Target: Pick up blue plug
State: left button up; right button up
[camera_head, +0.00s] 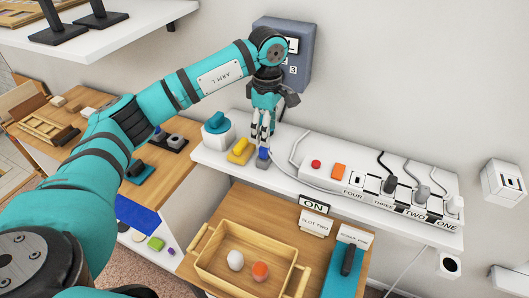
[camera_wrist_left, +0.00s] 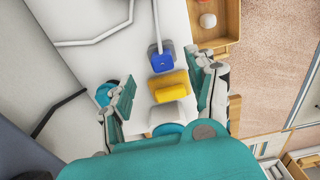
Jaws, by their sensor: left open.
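The blue plug (camera_head: 263,153) stands on the white shelf, just right of a yellow plug (camera_head: 241,151). In the left wrist view the blue plug (camera_wrist_left: 161,60) has a grey base and a white cord, and lies just beyond the yellow plug (camera_wrist_left: 168,86). My left gripper (camera_head: 264,140) reaches down from above, over the area of the two plugs. Its fingers are apart and empty in the left wrist view (camera_wrist_left: 168,92), one on each side of the yellow plug. The fingers partly cover the gap between the plugs in the head view. My right gripper does not show.
A white power strip (camera_head: 348,181) with several plugs and a red button lies to the right on the shelf. A white block with a teal top (camera_head: 216,127) stands left of the yellow plug. A wooden tray (camera_head: 213,268) with two balls sits below.

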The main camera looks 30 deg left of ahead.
aim_at(265, 149)
pick_arm(q)
notch_tip(265, 149, down, 2)
jog(key=shift+f+p, duration=0.15)
jog(key=shift+p, duration=0.15)
jog(key=shift+a+f+p, duration=0.1)
jog(key=shift+f+p, duration=0.2)
jog(key=shift+p, duration=0.05)
jog(key=f+p, duration=0.2)
jog(key=f, duration=0.1)
jog(key=shift+s+a+f, duration=0.15)
jog(key=shift+a+f, duration=0.05)
jog(key=shift+f, duration=0.5)
jog(key=shift+c, duration=1.3)
grip_shut()
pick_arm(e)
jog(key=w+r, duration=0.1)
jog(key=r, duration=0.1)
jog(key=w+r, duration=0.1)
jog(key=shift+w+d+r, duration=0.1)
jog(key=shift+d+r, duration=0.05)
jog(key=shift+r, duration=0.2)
